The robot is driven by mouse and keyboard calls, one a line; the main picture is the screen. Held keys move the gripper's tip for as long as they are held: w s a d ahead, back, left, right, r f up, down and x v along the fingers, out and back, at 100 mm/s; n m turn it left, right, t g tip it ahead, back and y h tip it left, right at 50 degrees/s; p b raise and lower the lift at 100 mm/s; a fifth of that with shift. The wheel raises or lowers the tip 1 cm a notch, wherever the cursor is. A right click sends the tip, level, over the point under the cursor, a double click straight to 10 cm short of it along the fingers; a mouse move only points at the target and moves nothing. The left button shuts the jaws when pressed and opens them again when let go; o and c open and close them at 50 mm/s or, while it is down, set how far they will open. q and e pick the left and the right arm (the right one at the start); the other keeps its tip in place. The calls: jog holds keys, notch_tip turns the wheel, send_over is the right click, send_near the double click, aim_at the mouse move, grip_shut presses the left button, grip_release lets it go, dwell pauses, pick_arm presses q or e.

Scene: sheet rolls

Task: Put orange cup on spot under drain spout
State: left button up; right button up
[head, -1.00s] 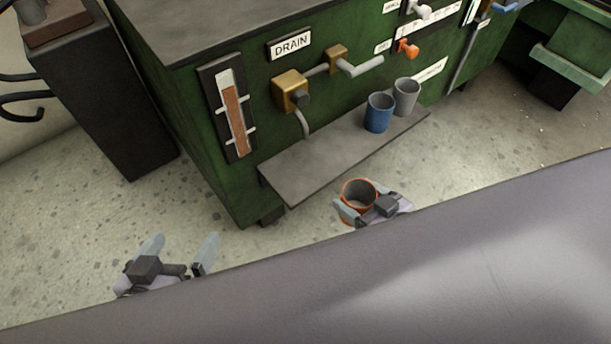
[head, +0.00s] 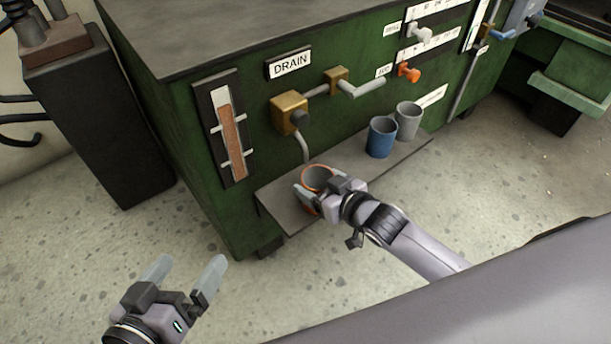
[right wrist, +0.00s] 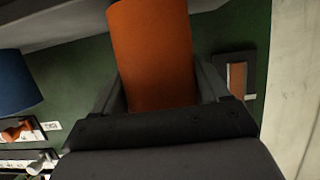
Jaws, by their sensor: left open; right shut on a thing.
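The orange cup (head: 317,176) is upright in my right gripper (head: 312,196), which is shut on it. In the head view it shows over the front part of the grey shelf (head: 285,215), below the drain spout (head: 303,148). I cannot tell whether its base touches the shelf. The right wrist view shows the orange cup (right wrist: 152,55) between the fingers. The spot under the spout is not clearly visible. My left gripper (head: 185,275) is open and empty, over the floor at the lower left, away from the cup.
A blue cup (head: 381,138) and a grey cup (head: 408,121) stand on the shelf's right part. The green machine (head: 180,130) rises behind, with a brass valve (head: 289,113), a DRAIN label (head: 289,64) and a gauge (head: 228,130). A dark cabinet (head: 95,120) stands at the left.

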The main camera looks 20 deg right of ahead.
aim_at(309, 176)
jog(key=w, duration=0.1)
jog(key=w+a+b, duration=0.1)
jog(key=w, duration=0.2)
jog(key=shift+a+b, duration=0.25)
jog(key=shift+b, duration=0.15)
jog(key=shift+f+b, duration=0.3)
pick_arm(q)
jog(key=shift+s+a+m+t+y, duration=0.2)
jog(key=shift+a+m+t+y, duration=0.3)
jog(key=shift+a, duration=0.4)
pick_arm(e)
jog(key=o, duration=1.2)
jog(key=shift+f, duration=0.1)
